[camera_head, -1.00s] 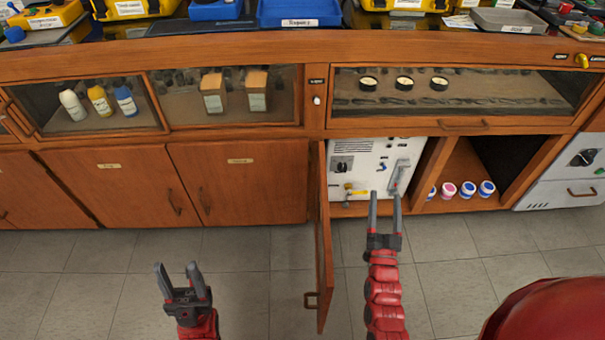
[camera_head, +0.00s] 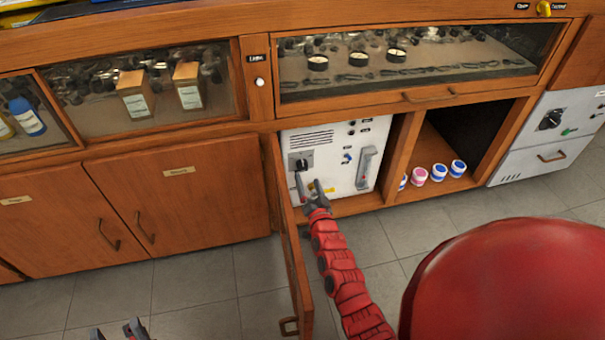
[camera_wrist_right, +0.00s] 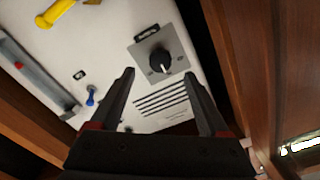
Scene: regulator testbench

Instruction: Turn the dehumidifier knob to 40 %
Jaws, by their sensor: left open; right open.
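My right gripper (camera_head: 308,180) is open and empty in front of the panel, just below the knob in the head view. In the wrist view its fingertips (camera_wrist_right: 159,75) lie on either side of the knob's line, seemingly short of it. My left gripper (camera_head: 118,331) is open at the bottom edge, mostly cut off.
An open cabinet door (camera_head: 287,245) stands close on the left of my right arm. The panel also carries a yellow handle (camera_head: 322,188), a blue valve (camera_head: 347,158) and a grey lever (camera_head: 366,167). Small jars (camera_head: 438,172) stand in the right compartment. Another unit (camera_head: 550,135) has a black knob.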

